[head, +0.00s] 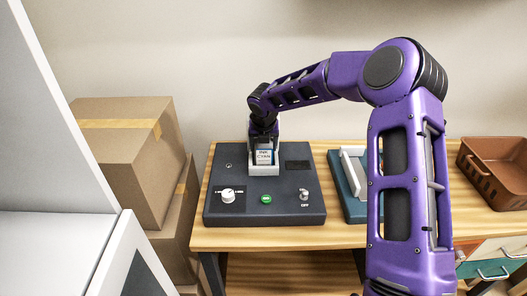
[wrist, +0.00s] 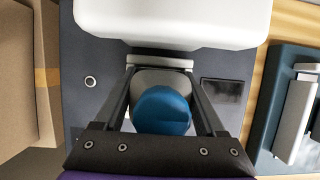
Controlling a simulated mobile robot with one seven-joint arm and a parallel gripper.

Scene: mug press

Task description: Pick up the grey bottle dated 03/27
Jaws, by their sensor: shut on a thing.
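A bottle (head: 264,157) with a white and blue label, seeming to read "INK CYAN", is upright at a small white holder (head: 264,170) on the dark control panel. I cannot read a date on it. In the wrist view, its round blue cap (wrist: 163,110) and pale grey shoulder (wrist: 150,80) show between the two dark fingers. My gripper (head: 264,140) comes down over the bottle from above and is shut on it. The fingers hide its sides, and I cannot tell whether its base touches the holder.
The dark panel (head: 220,208) carries a white knob (head: 228,196), a green button (head: 266,199) and a switch (head: 304,195). A teal device (head: 354,208) with a white handle stands to its right. Cardboard boxes (head: 125,155) stand left; a brown basket (head: 495,170) is far right.

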